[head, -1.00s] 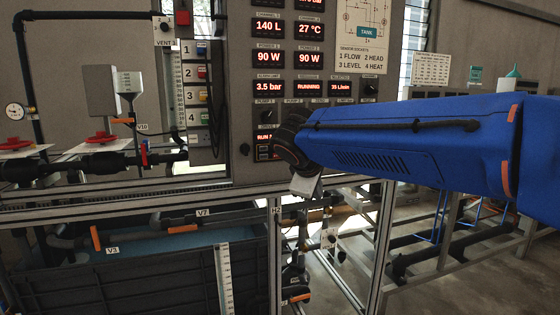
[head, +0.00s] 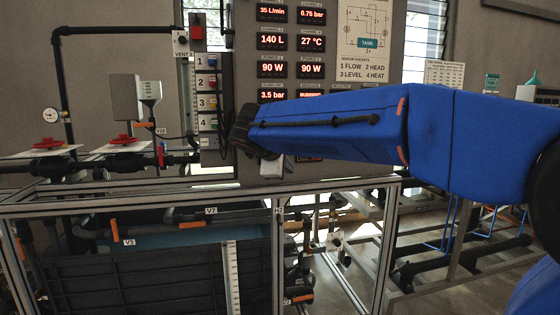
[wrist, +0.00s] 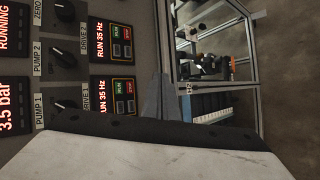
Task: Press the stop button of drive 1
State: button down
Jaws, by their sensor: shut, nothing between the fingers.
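In the wrist view, turned on its side, the drive 1 panel (wrist: 112,97) has a lit display reading "RUN 35 Hz" beside a green start button (wrist: 119,87) and a red stop button (wrist: 130,88). The similar drive 2 panel (wrist: 108,41) lies above it in the picture. My gripper (wrist: 160,100) is shut and empty; its grey tip appears just right of the drive 1 buttons. I cannot tell its distance from the panel face. In the head view my gripper (head: 271,168) is at the cabinet's lower part, and my arm hides the drive 1 panel.
Black pump knobs (wrist: 66,103) stick out beside the drive panels. Below the cabinet runs a metal frame (head: 130,196) around a dark tank (head: 150,275). Pipes with red-handled valves (head: 124,139) stand at left. Open floor shows at right in the wrist view.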

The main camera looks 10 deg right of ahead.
jog(key=w, duration=0.8)
jog(key=shift+w, duration=0.35)
jog(key=shift+w, duration=0.1)
dwell(1.8)
jog(key=shift+w, duration=0.3)
jog(key=shift+w, duration=0.35)
dwell(0.8)
jog(key=shift+s, duration=0.75)
jog(key=shift+s, duration=0.1)
jog(key=shift+s, duration=2.4)
